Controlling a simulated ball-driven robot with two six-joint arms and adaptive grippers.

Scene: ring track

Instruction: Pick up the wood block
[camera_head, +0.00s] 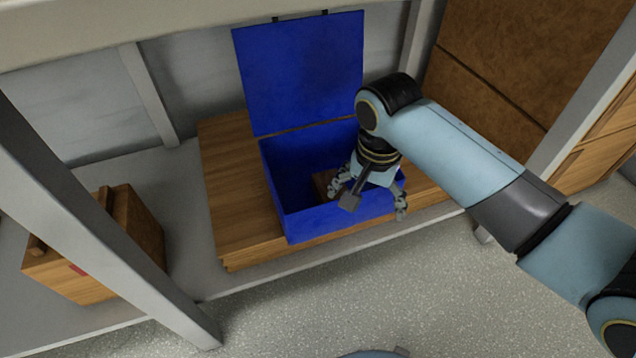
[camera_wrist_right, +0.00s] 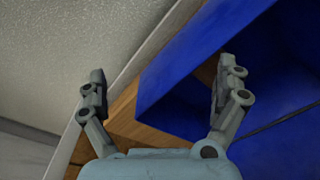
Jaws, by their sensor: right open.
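A brown wooden piece, which looks like the wood block (camera_head: 321,182), shows in the head view inside an open blue box (camera_head: 312,224). My right gripper and arm hide part of it. In the right wrist view the open fingers (camera_wrist_right: 160,76) straddle the blue box's edge (camera_wrist_right: 150,85), and a brown patch (camera_wrist_right: 207,70) shows inside the box beside the right finger. The height of the fingers above the block is hard to judge. My left gripper is out of view.
The box's blue lid (camera_head: 300,70) stands open at the back. The box rests on a wooden crate (camera_head: 235,225) on a grey shelf. Another wooden crate (camera_head: 85,285) sits at left behind a grey post (camera_head: 90,225). The speckled floor in front is clear.

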